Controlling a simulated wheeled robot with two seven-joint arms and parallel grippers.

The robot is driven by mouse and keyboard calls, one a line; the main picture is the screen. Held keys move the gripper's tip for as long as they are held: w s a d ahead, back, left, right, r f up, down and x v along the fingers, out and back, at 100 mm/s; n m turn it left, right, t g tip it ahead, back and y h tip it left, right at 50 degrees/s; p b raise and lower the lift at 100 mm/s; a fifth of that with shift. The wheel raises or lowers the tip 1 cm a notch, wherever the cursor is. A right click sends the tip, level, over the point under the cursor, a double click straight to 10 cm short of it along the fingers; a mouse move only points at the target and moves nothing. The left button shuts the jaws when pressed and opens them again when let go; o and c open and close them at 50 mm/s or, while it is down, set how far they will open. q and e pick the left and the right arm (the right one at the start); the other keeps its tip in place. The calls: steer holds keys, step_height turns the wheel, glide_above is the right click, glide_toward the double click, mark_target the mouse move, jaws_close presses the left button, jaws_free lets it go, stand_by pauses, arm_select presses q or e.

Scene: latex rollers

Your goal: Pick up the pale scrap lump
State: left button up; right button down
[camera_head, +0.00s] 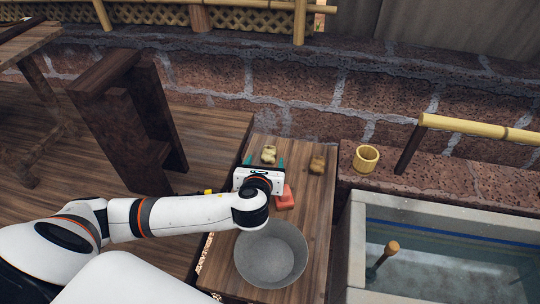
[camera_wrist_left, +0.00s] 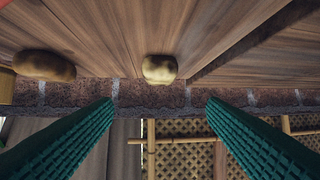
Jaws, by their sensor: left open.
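The pale scrap lump (camera_head: 269,154) is a small yellowish-cream piece lying on the wooden plank table near its far end. It also shows in the left wrist view (camera_wrist_left: 159,69), near the middle and between the lines of the fingers. My left gripper (camera_head: 264,162) is open and empty, with its two green ribbed fingers pointing toward the far end of the table. The lump shows between and just past the fingertips, apart from both. In the left wrist view the open fingers (camera_wrist_left: 161,106) reach in from the bottom corners. My right gripper is not in view.
A browner lump (camera_head: 317,165) lies right of the pale one. A red block (camera_head: 285,200) sits beside my left wrist, and a grey metal bowl (camera_head: 271,254) stands nearer. A bamboo cup (camera_head: 366,158) rests on the stone ledge by a water basin (camera_head: 357,244). A brick wall (camera_head: 290,88) closes the back.

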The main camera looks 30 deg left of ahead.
mark_target(270, 146)
arm_select(q)
steer(key=x, duration=0.4)
steer(key=shift+w+a+f, duration=0.1)
steer(key=shift+w, duration=0.25)
steer(key=x, duration=0.7)
steer(key=shift+w+b, duration=0.1)
steer(key=shift+b, duration=0.2)
steer(key=c, duration=1.1)
